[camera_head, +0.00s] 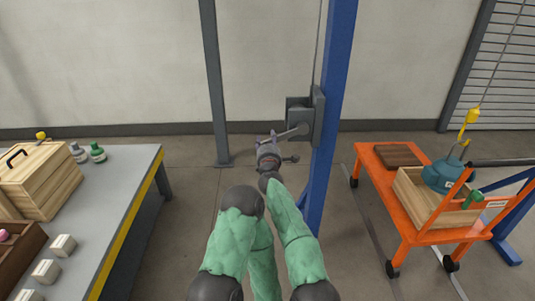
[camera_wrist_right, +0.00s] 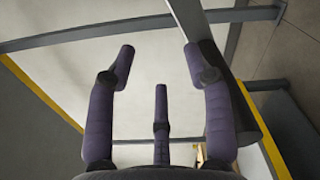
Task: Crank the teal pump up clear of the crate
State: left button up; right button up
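The teal pump (camera_head: 445,174) is at the right in the head view, under a yellow hook (camera_head: 467,122). It overlaps the far right part of the wooden crate (camera_head: 425,206); I cannot tell whether its base is above the rim. A grey winch (camera_head: 305,113) is on the blue post (camera_head: 333,90), its crank arm (camera_head: 290,133) pointing left. My right gripper (camera_head: 270,147) is at the outer end of the crank. In the right wrist view its purple fingers (camera_wrist_right: 158,75) are spread, with nothing visibly clasped; a dark rounded part lies beside the right finger. My left gripper is not in view.
The orange cart (camera_head: 400,237) carries the crate and a brown board (camera_head: 399,154). A grey table (camera_head: 105,200) at the left holds a wooden box (camera_head: 45,180), bottles and small blocks. A grey post (camera_head: 214,80) stands left of the winch. Open floor lies between table and cart.

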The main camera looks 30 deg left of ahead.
jog(key=shift+a+r, duration=0.1)
jog(key=shift+r, duration=1.65)
